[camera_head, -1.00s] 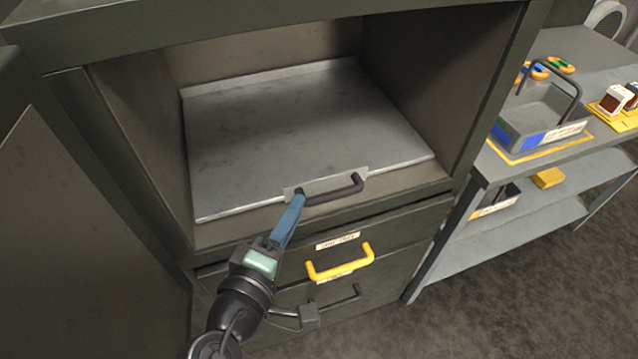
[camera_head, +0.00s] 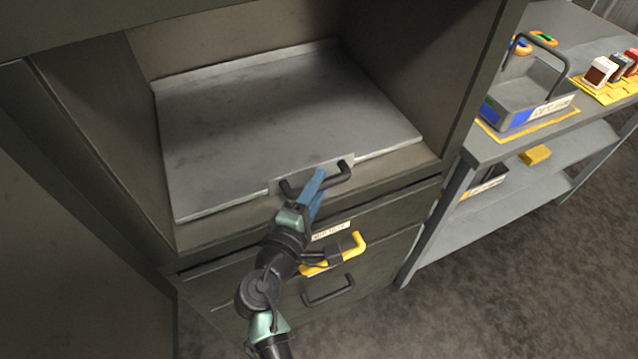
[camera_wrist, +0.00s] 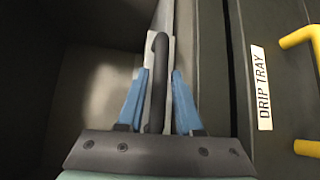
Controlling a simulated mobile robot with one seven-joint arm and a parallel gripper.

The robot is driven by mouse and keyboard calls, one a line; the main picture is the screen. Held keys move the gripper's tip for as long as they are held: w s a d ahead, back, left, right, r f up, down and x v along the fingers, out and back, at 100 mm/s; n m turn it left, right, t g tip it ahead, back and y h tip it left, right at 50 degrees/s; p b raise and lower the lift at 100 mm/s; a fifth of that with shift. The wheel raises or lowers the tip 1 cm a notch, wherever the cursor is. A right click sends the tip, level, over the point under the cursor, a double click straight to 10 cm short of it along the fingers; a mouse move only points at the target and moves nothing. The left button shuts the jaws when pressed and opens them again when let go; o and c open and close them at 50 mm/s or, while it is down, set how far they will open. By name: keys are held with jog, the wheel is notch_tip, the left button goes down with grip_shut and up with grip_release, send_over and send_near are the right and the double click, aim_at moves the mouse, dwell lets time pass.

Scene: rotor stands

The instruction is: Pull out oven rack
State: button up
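The oven rack (camera_head: 270,120) is a flat grey metal sheet lying inside the open cabinet bay. A dark bar handle (camera_head: 338,178) is fixed at its front edge. My gripper (camera_head: 316,182) is at this handle, with its blue fingers reaching over it. In the wrist view, the handle (camera_wrist: 158,75) runs between the two blue fingers (camera_wrist: 157,85), which are apart, with a gap visible on the right side. The fingers do not visibly clamp the bar. Part of the handle is hidden behind the fingers in the head view.
Below the bay is a drawer with a yellow handle (camera_head: 345,254), labelled "DRIP TRAY" in the wrist view (camera_wrist: 262,88), and a lower dark handle (camera_head: 328,291). A grey shelf unit (camera_head: 500,150) holding a tote (camera_head: 528,95) stands at right. The cabinet door (camera_head: 80,230) is open at left.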

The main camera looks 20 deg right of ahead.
jog(key=shift+w+d, duration=0.3)
jog(key=shift+w, duration=0.05)
jog(key=shift+c, duration=0.3)
grip_shut()
jog(key=shift+f, duration=0.1)
dwell(0.9)
